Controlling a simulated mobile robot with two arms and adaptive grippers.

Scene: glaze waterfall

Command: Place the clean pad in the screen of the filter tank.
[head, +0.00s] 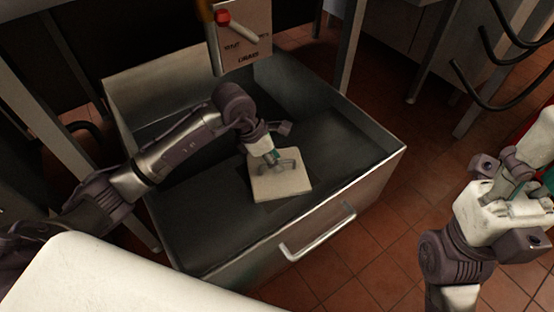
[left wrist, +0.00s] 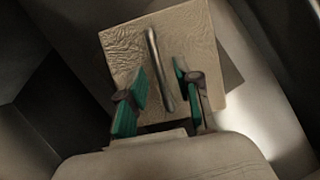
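The pad (head: 283,186) is a pale, square, wrinkled slab with a bar-like handle (left wrist: 158,65) on top. It lies low inside the grey metal filter tank (head: 350,192), left of the front handle. My left gripper (head: 272,157) reaches down into the tank over the pad. In the left wrist view its teal-padded fingers (left wrist: 162,97) are apart, one on each side of the handle, with gaps visible. A darker square area shows past the pad's edge; I cannot tell whether it is the screen or shadow. My right gripper (head: 508,190) is outside the tank, its fingers unclear.
A labelled panel with a red-tipped lever (head: 240,35) hangs above the tank's back. The tank's front has a metal handle (head: 318,233). Metal table legs stand around it. Dark curved hooks (head: 495,70) are at upper right. Red tiled floor (head: 385,215) is clear right of the tank.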

